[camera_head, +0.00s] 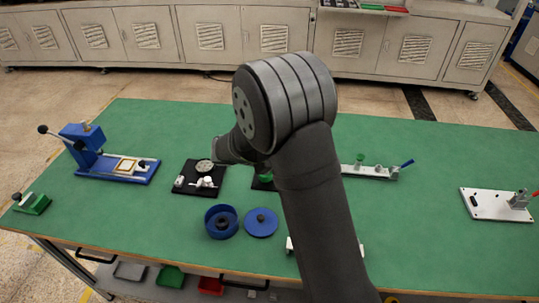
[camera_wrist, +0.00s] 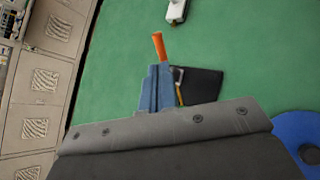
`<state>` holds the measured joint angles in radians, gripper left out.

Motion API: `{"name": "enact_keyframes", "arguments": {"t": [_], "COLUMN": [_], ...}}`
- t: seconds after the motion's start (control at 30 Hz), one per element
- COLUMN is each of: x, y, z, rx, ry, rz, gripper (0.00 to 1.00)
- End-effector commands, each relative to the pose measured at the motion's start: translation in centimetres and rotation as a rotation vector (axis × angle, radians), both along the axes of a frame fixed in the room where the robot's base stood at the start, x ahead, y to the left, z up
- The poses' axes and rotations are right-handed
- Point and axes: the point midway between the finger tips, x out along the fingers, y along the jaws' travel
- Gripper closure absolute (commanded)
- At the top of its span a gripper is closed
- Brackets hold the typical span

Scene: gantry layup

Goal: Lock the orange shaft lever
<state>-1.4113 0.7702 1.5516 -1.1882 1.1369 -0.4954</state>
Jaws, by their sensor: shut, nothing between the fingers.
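The orange lever (camera_wrist: 158,45) shows in the wrist view as a short bar sticking out just past the tips of my gripper. My gripper (camera_wrist: 157,74), blue-grey, is shut with nothing between its fingers. It hides the lever's lower end, so I cannot tell whether they touch. A black base plate (camera_wrist: 203,85) lies beside and beneath the gripper, partly hidden. In the head view my arm covers the orange lever and the gripper. Only an edge of a black plate with a green part (camera_head: 264,180) shows beside the arm.
The green table (camera_head: 430,235) also carries a blue press (camera_head: 100,160), a black plate with a white clamp (camera_head: 198,182), a blue dish (camera_head: 221,222) and a blue lid (camera_head: 261,223). A white rail fixture (camera_head: 370,171) and a white clamp plate (camera_head: 490,205) stand right. Green between them is clear.

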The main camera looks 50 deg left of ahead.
Motion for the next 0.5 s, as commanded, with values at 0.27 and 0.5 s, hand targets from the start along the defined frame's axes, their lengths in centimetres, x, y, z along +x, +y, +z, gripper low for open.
{"name": "enact_keyframes", "arguments": {"t": [0.27,0.5], "x": [4.2,5.3], "y": [-0.3,-0.4], "z": [-2.6,-3.4], "rx": [-0.001,0.0], "ry": [0.0,0.0], "rz": [-0.002,0.0], "gripper": [1.0,1.0]}}
